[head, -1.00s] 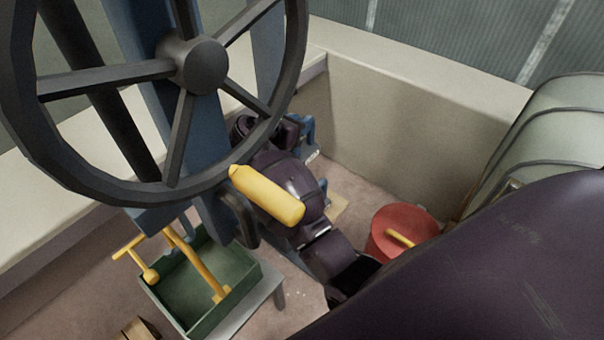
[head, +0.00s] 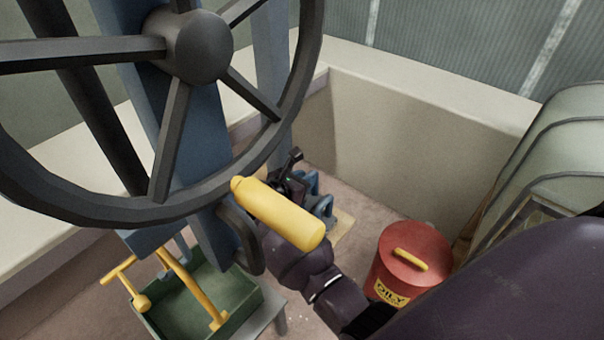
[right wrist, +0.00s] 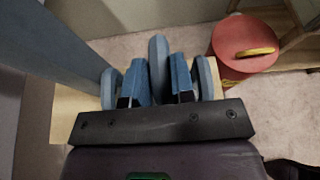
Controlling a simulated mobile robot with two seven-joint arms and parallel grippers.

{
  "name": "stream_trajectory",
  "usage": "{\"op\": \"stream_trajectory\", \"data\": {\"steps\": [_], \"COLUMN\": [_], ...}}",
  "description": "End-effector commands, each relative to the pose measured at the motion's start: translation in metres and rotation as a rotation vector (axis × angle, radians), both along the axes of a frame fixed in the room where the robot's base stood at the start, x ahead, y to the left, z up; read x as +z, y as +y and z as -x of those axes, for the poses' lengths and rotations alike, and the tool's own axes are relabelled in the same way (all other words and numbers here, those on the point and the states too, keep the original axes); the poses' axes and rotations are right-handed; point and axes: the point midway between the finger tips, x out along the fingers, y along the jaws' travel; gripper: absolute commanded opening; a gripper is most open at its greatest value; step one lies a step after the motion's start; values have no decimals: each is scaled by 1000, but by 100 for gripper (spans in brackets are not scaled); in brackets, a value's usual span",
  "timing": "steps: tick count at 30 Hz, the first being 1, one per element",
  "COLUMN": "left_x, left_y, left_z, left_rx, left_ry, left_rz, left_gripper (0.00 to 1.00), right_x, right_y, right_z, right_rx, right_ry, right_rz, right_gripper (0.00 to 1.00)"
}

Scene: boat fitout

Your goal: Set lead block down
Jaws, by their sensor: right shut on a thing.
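My right gripper (right wrist: 156,88) shows in the right wrist view with its two blue fingers closed on a rounded blue-grey upright piece, which I take to be part of the lead block (right wrist: 158,52). Similar blue rounded pieces stand just outside both fingers. In the head view the right gripper (head: 292,184) is small and partly hidden behind a yellow cylinder, beside blue arched shapes (head: 322,192) low over a tan board (head: 344,222). I cannot tell whether the block touches the board. My left gripper is out of view.
A large dark handwheel (head: 175,130) and the yellow cylinder (head: 280,215) block part of the head view. A green tray (head: 250,302) with yellow tools stands lower left. A red bin (head: 410,255) stands right of the board. Pale walls (head: 420,130) enclose the floor.

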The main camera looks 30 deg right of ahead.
Motion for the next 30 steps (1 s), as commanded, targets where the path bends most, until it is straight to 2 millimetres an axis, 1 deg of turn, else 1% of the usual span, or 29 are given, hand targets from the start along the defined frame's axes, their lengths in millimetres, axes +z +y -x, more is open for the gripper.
{"op": "stream_trajectory", "data": {"steps": [1,5,15,18,24,25,27,30], "left_x": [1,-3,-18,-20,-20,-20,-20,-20], "left_y": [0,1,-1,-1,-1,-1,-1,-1], "left_z": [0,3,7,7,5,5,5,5], "left_rx": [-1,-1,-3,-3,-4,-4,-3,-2], "left_ry": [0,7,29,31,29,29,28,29], "left_rz": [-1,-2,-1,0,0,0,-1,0], "left_gripper": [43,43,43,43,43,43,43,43], "right_x": [4,-4,-51,-60,-64,-67,-67,-65], "right_y": [0,0,0,0,-1,-1,-1,-1], "right_z": [-2,-2,-1,1,3,5,5,4], "right_rx": [1,2,0,-1,-5,-7,-8,-6], "right_ry": [-9,-7,0,5,10,17,18,13], "right_rz": [4,5,2,0,-4,-8,-6,-5], "right_gripper": [0,0,0,0,0,25,36,49]}}
